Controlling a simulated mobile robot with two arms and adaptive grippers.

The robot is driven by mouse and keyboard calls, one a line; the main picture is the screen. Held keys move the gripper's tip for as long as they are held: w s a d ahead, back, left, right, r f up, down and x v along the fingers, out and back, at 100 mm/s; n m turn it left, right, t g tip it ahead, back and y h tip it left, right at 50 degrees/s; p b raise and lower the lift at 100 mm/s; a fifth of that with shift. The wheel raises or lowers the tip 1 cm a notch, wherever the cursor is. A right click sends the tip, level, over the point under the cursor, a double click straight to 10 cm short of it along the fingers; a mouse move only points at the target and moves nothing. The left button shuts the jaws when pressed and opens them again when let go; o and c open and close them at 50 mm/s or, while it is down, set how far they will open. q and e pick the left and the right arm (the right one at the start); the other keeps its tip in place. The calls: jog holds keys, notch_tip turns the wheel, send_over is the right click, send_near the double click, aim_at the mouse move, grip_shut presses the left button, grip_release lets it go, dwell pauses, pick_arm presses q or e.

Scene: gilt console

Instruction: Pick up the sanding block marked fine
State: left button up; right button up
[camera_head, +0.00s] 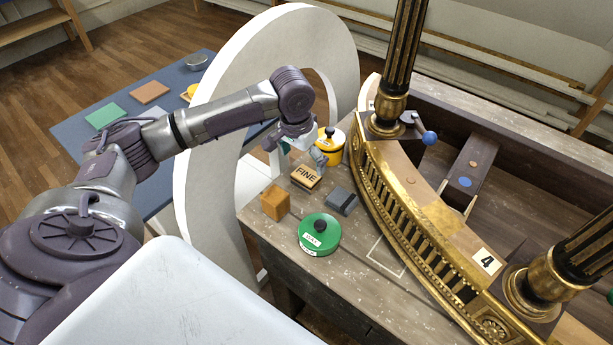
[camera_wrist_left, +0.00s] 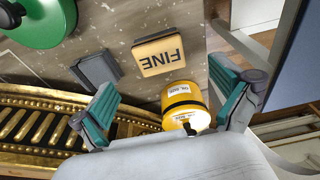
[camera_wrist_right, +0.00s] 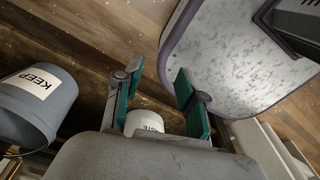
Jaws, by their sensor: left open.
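The sanding block marked FINE (camera_head: 306,177) is tan with a dark underside and lies flat on the workbench. In the left wrist view the block (camera_wrist_left: 158,51) shows beyond my fingertips, its label upside down. My left gripper (camera_head: 303,148) is open and empty, above the bench beside the yellow tin and apart from the block. Its spread teal fingers (camera_wrist_left: 168,92) show in the left wrist view. My right gripper (camera_wrist_right: 157,88) is out of the head view; its fingers stand apart with nothing held between them.
A yellow tin (camera_head: 331,144), a dark grey block (camera_head: 341,201), an orange-brown block (camera_head: 275,202) and a green round tin (camera_head: 319,234) surround the FINE block. The gilt console (camera_head: 415,222) borders it on the right. A KEEP bucket (camera_wrist_right: 38,105) shows in the right wrist view.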

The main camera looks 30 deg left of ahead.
aim_at(306, 174)
pick_arm(q)
jog(key=shift+w+f, duration=0.15)
jog(key=shift+f, duration=0.4)
jog(key=shift+w+f, duration=0.1)
jog(key=shift+f, duration=0.15)
jog(key=f, duration=0.1)
jog(key=f+p, duration=0.1)
jog(key=f, duration=0.2)
jog(key=shift+w+f, duration=0.1)
jog(key=shift+w, duration=0.15)
jog(key=shift+w+f, duration=0.1)
jog(key=shift+f, duration=0.35)
jog(key=shift+c, duration=1.2)
jog(key=c, duration=1)
notch_tip(306, 174, up, 10)
jog(key=shift+r+b, duration=0.1)
jog(key=shift+b, duration=0.45)
jog(key=o, duration=0.6)
jog(key=c, duration=0.5)
pick_arm(e)
jog(key=shift+w, duration=0.9)
